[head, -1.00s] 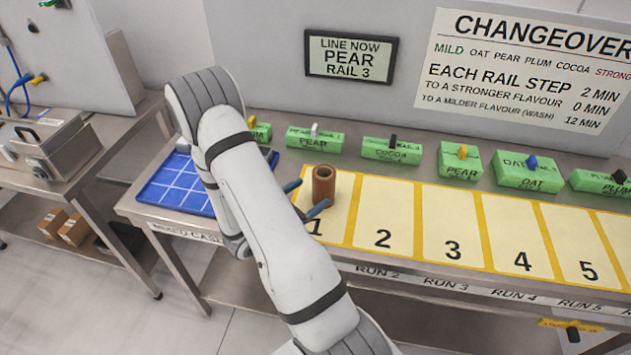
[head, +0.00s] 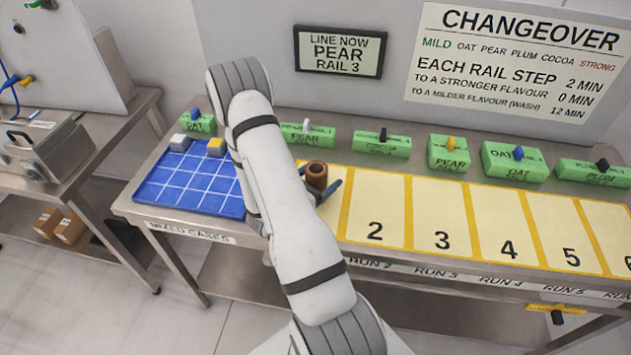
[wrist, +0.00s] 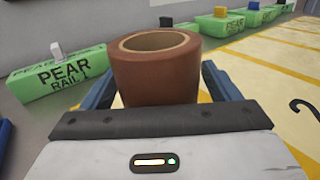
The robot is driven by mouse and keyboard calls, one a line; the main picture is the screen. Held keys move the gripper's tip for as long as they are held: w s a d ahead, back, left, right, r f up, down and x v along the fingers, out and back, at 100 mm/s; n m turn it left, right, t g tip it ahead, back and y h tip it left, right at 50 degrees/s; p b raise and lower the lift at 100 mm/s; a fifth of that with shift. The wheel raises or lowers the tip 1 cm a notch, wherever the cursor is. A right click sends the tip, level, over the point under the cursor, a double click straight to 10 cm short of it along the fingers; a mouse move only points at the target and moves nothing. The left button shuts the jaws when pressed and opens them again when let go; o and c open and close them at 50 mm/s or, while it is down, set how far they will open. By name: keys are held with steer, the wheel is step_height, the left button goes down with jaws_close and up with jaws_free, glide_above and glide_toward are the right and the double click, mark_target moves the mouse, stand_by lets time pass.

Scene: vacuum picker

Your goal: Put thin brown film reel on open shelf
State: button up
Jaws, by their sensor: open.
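The brown film reel (head: 317,174) is an upright, hollow brown cylinder at lane 1 of the marked bench top. In the wrist view the reel (wrist: 155,78) stands between the two blue fingers, with its open top rim in sight. My gripper (head: 322,191) is open around the reel; its fingers sit on either side (wrist: 160,88). The wrist view does not show clearly whether either finger touches it. The reel's lower end is hidden behind my gripper. A lower shelf (head: 235,280) shows under the bench; I cannot tell whether it is the open shelf.
A blue gridded tray (head: 190,190) with small grey and yellow-topped blocks lies left of my arm. Green labelled boxes (head: 380,143) line the back of the bench. Lanes 2 to 5 (head: 440,205) are clear. A side table (head: 100,135) stands at left.

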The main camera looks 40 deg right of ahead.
steer(key=c, duration=1.3)
steer(key=shift+o, duration=0.2)
